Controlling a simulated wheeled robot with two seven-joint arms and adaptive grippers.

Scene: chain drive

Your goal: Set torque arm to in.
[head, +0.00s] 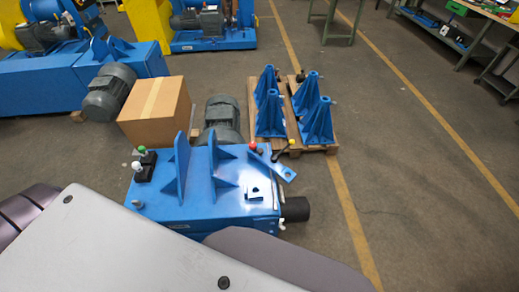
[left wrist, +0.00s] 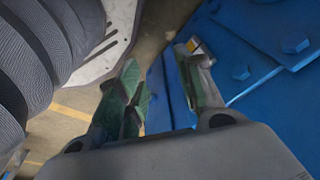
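A blue machine housing (head: 205,200) stands in front of me in the head view. A flat blue bar with a hole in its end (head: 275,165), which looks like the torque arm, lies at an angle over its right end. Levers with a red knob (head: 253,146) and a dark knob (head: 290,143) stand near it. In the left wrist view my left gripper (left wrist: 160,66) is open, its two fingers apart beside blue metal parts (left wrist: 258,50) with bolt heads. I cannot tell which part these are. Neither gripper shows in the head view.
Levers with green and white knobs (head: 139,158) stand on the housing's left end. A cardboard box (head: 155,112) and grey motor (head: 222,115) are behind it. Blue brackets stand on a pallet (head: 291,145) at the back.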

